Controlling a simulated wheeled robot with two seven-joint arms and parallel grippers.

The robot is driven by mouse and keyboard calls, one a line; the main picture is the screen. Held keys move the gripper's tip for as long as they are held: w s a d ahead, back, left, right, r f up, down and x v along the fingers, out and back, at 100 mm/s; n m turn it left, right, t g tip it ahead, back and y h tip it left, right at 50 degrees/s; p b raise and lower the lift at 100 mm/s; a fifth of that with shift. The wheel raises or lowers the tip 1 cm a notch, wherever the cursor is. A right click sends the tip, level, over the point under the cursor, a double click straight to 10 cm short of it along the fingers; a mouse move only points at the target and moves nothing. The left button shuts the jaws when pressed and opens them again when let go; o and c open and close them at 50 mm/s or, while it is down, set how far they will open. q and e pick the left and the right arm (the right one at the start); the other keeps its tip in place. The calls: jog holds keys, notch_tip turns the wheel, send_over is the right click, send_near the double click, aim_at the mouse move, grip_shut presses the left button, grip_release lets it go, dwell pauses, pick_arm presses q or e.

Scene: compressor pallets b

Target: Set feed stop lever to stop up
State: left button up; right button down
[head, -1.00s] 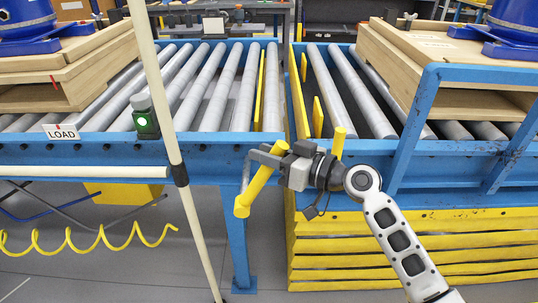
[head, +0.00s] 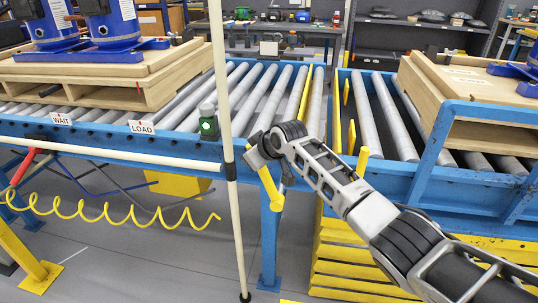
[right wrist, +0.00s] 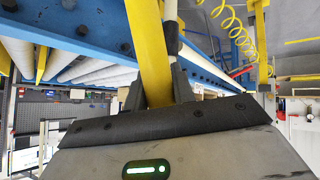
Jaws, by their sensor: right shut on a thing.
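The feed stop lever appears to be the yellow bar (head: 271,190) below the front rail, near the gap between the two conveyors. It hangs down with its lower end tilted slightly to the right, and its upper part is hidden behind my right gripper (head: 256,158). In the right wrist view the yellow bar (right wrist: 148,40) runs between the two dark fingers of my right gripper (right wrist: 158,92), which is shut on it. My left gripper is not in view.
Blue roller conveyors (head: 190,147) lie left and right, with pallets (head: 120,85) carrying blue compressors. A pale upright pole (head: 222,95) stands left of the lever. A green-lit button box (head: 208,126) sits on the rail. A yellow coiled hose (head: 120,215) hangs at left.

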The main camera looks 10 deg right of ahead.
jog(key=shift+w+a+f+g+h, duration=0.2)
jog(key=shift+a+f+h, duration=0.15)
jog(key=shift+a, duration=0.3)
jog(key=shift+w+a+f+g+h, duration=0.1)
jog(key=shift+w+a+f+h, duration=0.1)
jog(key=shift+a+f+h, duration=0.3)
jog(key=shift+a+r+n, duration=0.15)
jog(key=shift+r+n, duration=0.05)
jog(key=shift+n, duration=0.1)
jog(key=c, duration=1.2)
grip_release()
jog(key=shift+f, duration=0.1)
jog(key=shift+o, duration=0.2)
jog(key=v, duration=1.6)
jog(key=shift+p, duration=0.4)
jog(key=shift+f, duration=0.1)
